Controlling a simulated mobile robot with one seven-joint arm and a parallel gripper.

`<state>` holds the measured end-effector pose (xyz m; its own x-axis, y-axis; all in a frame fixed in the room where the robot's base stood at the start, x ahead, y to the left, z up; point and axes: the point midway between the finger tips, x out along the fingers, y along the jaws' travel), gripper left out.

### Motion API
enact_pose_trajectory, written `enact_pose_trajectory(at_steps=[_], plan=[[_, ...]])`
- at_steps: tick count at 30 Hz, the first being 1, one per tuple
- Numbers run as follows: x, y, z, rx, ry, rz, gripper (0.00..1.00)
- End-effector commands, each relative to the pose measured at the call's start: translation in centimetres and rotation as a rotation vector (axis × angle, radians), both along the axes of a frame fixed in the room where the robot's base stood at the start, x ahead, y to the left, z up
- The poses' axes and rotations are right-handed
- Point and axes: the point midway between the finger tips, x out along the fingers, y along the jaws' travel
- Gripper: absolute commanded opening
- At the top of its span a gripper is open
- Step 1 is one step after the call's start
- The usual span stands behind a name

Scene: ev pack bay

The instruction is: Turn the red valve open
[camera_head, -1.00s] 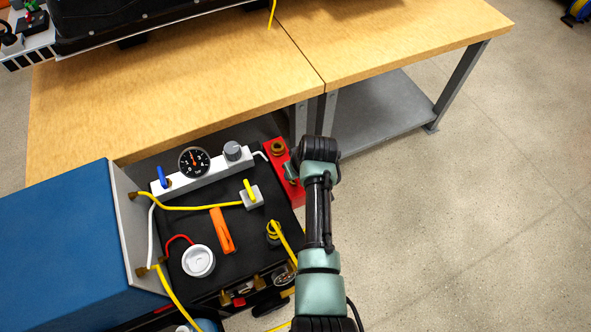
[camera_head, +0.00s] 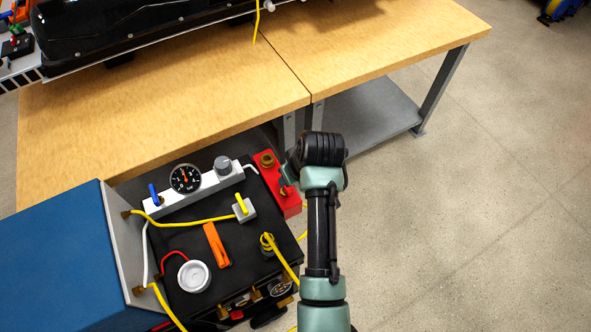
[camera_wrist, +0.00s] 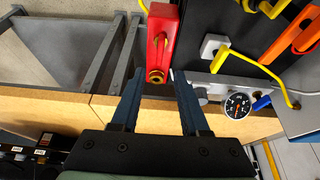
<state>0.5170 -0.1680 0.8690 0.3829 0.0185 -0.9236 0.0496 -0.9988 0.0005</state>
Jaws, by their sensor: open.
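A red valve block (camera_head: 291,204) with brass fittings sits at the right edge of the black-topped cart, beside my wrist. In the wrist view the red valve block (camera_wrist: 161,28) lies ahead of my gripper (camera_wrist: 158,80), its brass fitting showing at the near end. The two dark fingers are spread apart, with nothing held between them. The near end of the block appears between and beyond the fingertips; I cannot tell how far off. In the head view my wrist hides the fingers and may cover part of the block's right side.
A white manifold (camera_head: 207,191) with a gauge (camera_head: 185,178), grey knob and blue lever is left of the block. A yellow lever valve (camera_head: 242,206), orange handle (camera_head: 216,244) and yellow hoses crowd the cart top. A wooden bench (camera_head: 170,120) stands behind; floor at right is clear.

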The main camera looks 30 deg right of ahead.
Motion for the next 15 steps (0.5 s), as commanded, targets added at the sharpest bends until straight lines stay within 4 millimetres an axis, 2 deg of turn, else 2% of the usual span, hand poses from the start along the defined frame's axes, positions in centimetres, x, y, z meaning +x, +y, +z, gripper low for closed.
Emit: enact_pose_trajectory(at_steps=[3,6,15], plan=[[-0.6,-0.1,1.6,0.000,-0.002,-0.001,0.45],[-1.0,-0.1,2.4,-0.001,0.000,-0.001,0.45],[-1.3,-0.1,2.9,0.000,0.001,0.000,0.45]])
